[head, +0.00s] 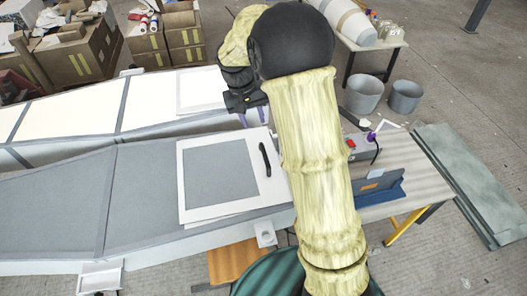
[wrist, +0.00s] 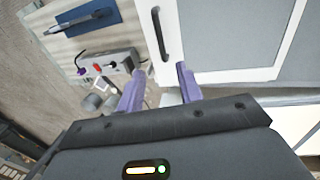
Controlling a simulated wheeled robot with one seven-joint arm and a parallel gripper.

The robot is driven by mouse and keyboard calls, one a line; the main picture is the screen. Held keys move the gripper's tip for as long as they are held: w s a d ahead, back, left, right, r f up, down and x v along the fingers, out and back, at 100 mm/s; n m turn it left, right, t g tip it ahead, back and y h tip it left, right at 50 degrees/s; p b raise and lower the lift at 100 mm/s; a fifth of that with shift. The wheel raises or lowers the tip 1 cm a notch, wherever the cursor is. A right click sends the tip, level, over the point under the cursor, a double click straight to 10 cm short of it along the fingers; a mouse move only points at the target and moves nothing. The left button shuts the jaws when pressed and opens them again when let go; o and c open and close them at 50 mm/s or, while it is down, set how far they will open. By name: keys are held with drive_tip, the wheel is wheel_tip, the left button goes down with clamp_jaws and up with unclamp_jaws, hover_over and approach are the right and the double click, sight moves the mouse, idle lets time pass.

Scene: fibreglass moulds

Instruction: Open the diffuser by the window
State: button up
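A white-framed grey panel (head: 220,176) lies on the near long mould, with a black bar handle (head: 265,160) along its right side. It looks like the diffuser, though no window shows. In the wrist view the panel (wrist: 235,35) fills the upper right, and its handle (wrist: 160,33) stands beyond the fingertips. My gripper (head: 252,117) hangs near the panel's far right corner, apart from the handle. Its two purple fingers (wrist: 160,78) are spread in the wrist view with nothing held between them. A similar pale panel (head: 203,90) lies on the far mould.
A bench at the right holds a grey box with a red switch (head: 358,150) and a blue item (head: 380,187). Two grey buckets (head: 363,96) stand on the floor behind. Cardboard boxes (head: 85,55) are stacked at the back left. The near mould's left part is bare.

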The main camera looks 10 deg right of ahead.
sight(265, 156)
drive_tip(key=d+f+p, duration=0.1)
drive_tip(key=f, duration=0.4)
drive_tip(key=d+f+p, duration=0.1)
drive_tip(key=f+p, duration=0.1)
drive_tip(key=f, duration=0.4)
drive_tip(key=d+f+p, duration=0.1)
drive_tip(key=f, duration=0.4)
drive_tip(key=shift+d+f, duration=0.15)
drive_tip(key=shift+f, duration=0.1)
clamp_jaws()
